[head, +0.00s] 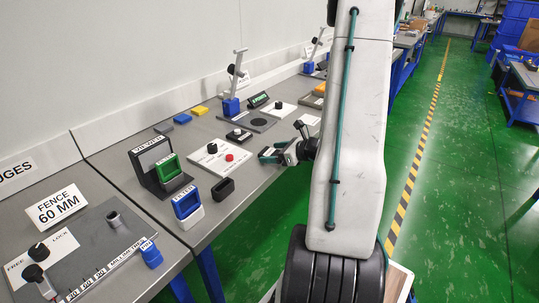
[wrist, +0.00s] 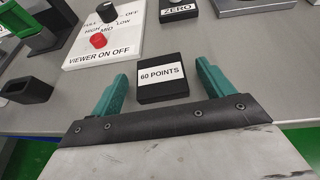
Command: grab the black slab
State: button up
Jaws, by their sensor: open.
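The black slab (wrist: 162,92) lies on the grey bench top in the wrist view, with a white label reading "60 POINTS". My gripper (wrist: 162,72) is open, with one green finger to the left of the slab and one to the right. A gap shows on each side, and the slab is not gripped. In the head view my gripper (head: 278,153) is over the bench's front edge, and I cannot make out the slab there.
A black block marked "ZERO" (wrist: 178,10) lies beyond the slab. A white "VIEWER ON OFF" panel (wrist: 118,50) with a red knob is at left. A small black open box (wrist: 25,91) stands further left. The bench's front edge is close to my gripper.

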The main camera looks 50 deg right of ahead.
jog(key=c, duration=1.1)
